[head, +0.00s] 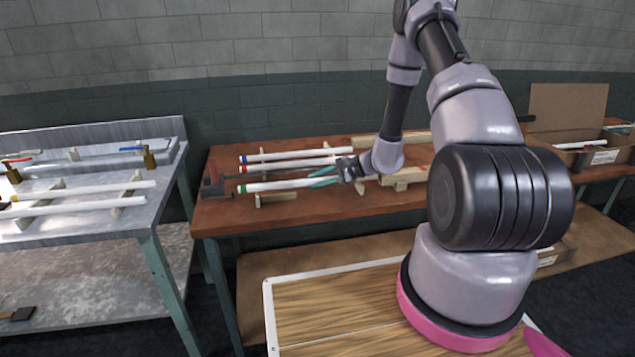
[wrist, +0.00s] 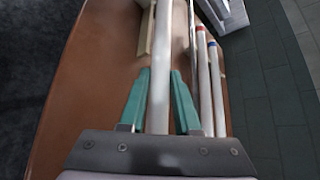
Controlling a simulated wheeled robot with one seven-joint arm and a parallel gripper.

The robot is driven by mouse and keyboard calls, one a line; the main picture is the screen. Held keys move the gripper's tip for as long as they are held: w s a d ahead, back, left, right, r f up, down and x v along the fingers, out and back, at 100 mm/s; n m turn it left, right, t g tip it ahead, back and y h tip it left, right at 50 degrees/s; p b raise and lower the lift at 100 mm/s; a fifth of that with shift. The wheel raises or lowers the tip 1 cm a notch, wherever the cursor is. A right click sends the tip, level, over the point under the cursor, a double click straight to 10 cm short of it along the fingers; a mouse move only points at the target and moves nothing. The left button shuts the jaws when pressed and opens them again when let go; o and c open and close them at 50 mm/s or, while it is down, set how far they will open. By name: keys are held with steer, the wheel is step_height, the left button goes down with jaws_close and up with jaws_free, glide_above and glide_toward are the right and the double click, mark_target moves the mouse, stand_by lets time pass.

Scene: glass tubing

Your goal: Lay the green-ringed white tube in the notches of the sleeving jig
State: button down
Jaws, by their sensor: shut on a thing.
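The green-ringed white tube (head: 285,185) is between the teal fingers of my gripper (head: 323,177), over the brown table, its green-ringed end pointing left. My gripper is shut on it. In the wrist view the tube (wrist: 160,75) runs straight ahead between the fingers (wrist: 159,100); its green ring is not visible there. A low wooden support (head: 276,197) is below and in front of the tube; it may be part of the sleeving jig, but its notches are too small to make out. Whether the tube touches it I cannot tell.
Behind it lie a red-ringed tube (head: 290,162) and a blue-ringed tube (head: 290,154). A dark red and black fixture (head: 213,182) stands at the brown table's left end. A metal table (head: 130,225) at left carries more tubes on supports. Wooden blocks (head: 405,177) lie right of my gripper.

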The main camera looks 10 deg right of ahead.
steer(key=shift+f, duration=0.25)
steer(key=shift+f, duration=0.5)
steer(key=c, duration=0.6)
jaws_free()
